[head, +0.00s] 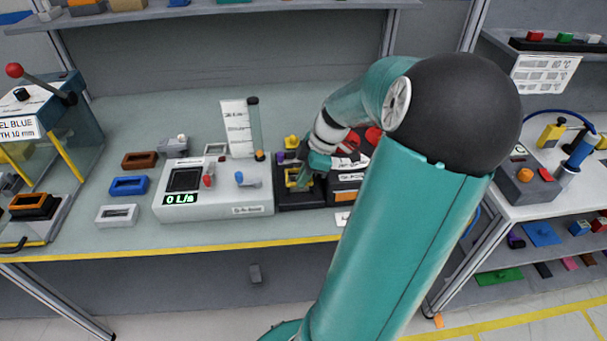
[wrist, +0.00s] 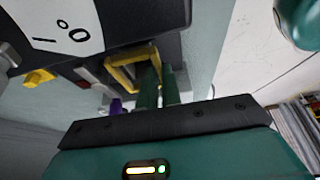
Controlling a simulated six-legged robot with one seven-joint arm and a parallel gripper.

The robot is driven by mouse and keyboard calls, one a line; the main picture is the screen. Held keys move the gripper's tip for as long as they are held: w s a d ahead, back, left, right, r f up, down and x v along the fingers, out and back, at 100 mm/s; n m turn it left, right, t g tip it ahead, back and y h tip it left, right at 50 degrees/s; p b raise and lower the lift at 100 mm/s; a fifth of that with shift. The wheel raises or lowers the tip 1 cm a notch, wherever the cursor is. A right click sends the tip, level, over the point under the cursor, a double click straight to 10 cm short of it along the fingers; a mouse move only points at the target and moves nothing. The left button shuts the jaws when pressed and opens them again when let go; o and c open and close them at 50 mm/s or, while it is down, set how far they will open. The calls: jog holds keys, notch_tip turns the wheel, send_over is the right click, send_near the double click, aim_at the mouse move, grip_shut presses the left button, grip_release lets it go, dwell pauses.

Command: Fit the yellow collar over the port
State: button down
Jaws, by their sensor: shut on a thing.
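The yellow collar (head: 291,181) is a rectangular frame at the front of a dark module (head: 297,199) on the bench. It also shows in the wrist view (wrist: 122,76), at the ends of my gripper's fingers. My gripper (head: 305,178) is shut on one side of the collar; its green fingers (wrist: 160,88) show in the wrist view. The collar is close to the module, but I cannot tell whether it is around the port or only beside it. The port is not clearly visible behind the collar and fingers.
A white flow unit (head: 239,201) with red and blue valves stands left of the dark module. Brown (head: 139,153), blue (head: 129,194) and white (head: 117,223) frames lie farther left. A labelled dark box (head: 346,183) adjoins on the right, partly behind my arm.

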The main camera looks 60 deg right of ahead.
jog(key=shift+f, duration=0.35)
jog(key=c, duration=1.5)
grip_release()
jog(key=v, duration=1.4)
jog(key=shift+a, duration=0.1)
